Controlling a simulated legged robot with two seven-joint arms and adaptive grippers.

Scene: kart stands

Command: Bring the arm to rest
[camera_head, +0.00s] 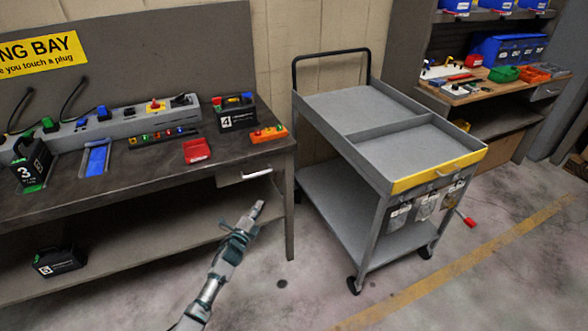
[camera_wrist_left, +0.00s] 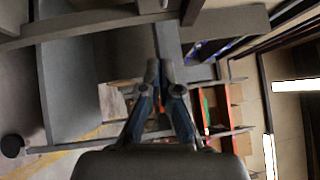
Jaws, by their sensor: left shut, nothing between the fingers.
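My left arm comes in from the bottom of the head view. Its gripper (camera_head: 257,210) is in front of the workbench, below the level of its top, and touches nothing that I can see. In the left wrist view the two fingers (camera_wrist_left: 158,68) meet at their tips, shut and empty. My right gripper is in neither view.
The dark workbench (camera_head: 125,178) at left carries a power strip (camera_head: 120,125), a red block (camera_head: 196,150) and a battery marked 4 (camera_head: 235,112). A grey cart (camera_head: 400,150) stands right of my gripper. Open floor lies in front.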

